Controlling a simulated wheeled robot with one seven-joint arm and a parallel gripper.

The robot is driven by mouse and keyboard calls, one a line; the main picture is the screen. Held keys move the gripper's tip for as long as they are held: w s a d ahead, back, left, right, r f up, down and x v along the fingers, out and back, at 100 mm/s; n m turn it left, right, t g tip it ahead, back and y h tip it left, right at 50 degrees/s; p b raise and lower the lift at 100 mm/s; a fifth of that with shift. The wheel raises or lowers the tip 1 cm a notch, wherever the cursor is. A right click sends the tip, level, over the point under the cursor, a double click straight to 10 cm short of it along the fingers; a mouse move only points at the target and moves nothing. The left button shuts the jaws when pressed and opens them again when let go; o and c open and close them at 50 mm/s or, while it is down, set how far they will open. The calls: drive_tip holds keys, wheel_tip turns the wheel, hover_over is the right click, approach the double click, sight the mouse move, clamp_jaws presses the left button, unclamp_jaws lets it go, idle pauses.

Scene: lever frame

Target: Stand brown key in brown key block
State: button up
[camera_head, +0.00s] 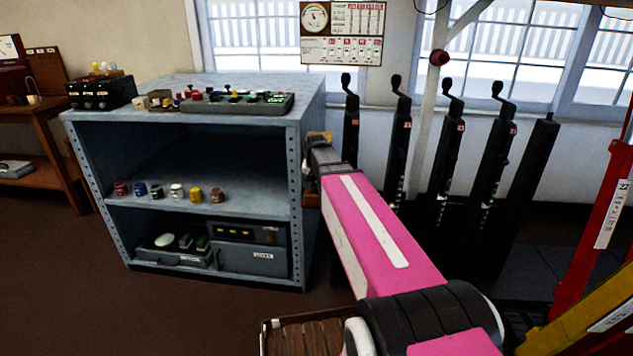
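My gripper (322,155) is at the far end of my pink arm, by the right side of the grey cabinet. Its fingers are hidden or too small to make out, so I cannot tell if it holds anything. A small brown pot-like piece (216,195) stands at the right end of a row on the cabinet's middle shelf. I cannot tell whether it is the brown key block. A dark tray (240,103) with several small coloured pieces lies on the cabinet top. I cannot pick out the brown key among them.
The grey cabinet (295,165) stands left of my arm. Several black levers (445,140) rise on the right, with a red post (600,215) and a yellow bar (590,325) nearer. A wooden desk (45,110) is far left. The brown floor (60,270) is clear at left.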

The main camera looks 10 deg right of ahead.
drive_tip(key=shift+f, duration=0.35)
drive_tip(key=o, duration=0.9)
drive_tip(key=shift+o, duration=0.2)
drive_tip(key=v, duration=0.7)
drive_tip(key=v, duration=1)
drive_tip(key=shift+s+r, duration=0.2)
drive_tip(key=shift+r, duration=0.2)
drive_tip(key=shift+a, duration=0.1)
drive_tip(key=s+f+n+g, duration=0.1)
drive_tip(key=s+f, duration=0.4)
drive_tip(key=f, duration=0.5)
drive_tip(key=s+d+f+n, duration=0.1)
drive_tip(key=s+f, duration=0.5)
drive_tip(key=f, duration=0.4)
drive_tip(key=s+f+n+g, duration=0.1)
drive_tip(key=s+f, duration=0.5)
drive_tip(key=f, duration=0.5)
drive_tip(key=shift+d+n+g+y, duration=0.2)
drive_tip(key=shift+n+g+y, duration=0.1)
drive_tip(key=shift+y, duration=0.1)
